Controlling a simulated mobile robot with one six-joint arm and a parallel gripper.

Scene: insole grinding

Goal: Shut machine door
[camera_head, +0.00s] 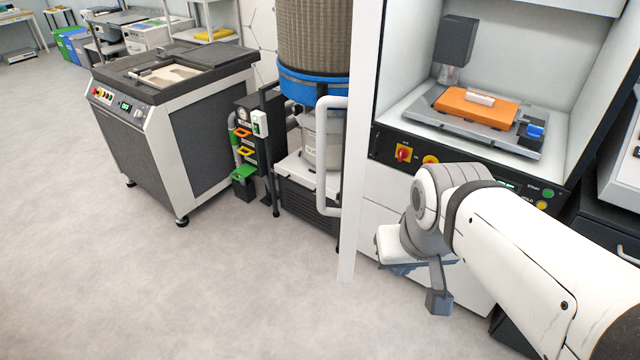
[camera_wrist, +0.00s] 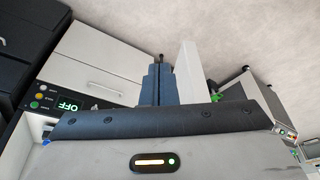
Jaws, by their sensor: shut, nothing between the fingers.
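The machine door (camera_head: 357,150) is a tall white panel seen nearly edge-on in the head view, standing open at the left of the machine's chamber. Its white bar handle (camera_head: 323,155) is on the door's left face. In the wrist view the door (camera_wrist: 189,75) is a white strip just right of the fingers. My gripper (camera_wrist: 160,70) is shut and empty, its dark fingers together. In the head view my wrist is in front of the machine's lower cabinet, right of the door, and the fingers are mostly hidden. I cannot tell whether they touch the door.
The open chamber holds an orange block (camera_head: 476,105) on a grey fixture. A control panel with a red-yellow switch (camera_head: 404,153) runs below it. A dust collector with a blue band (camera_head: 312,85) stands left of the door. Floor at the front left is clear.

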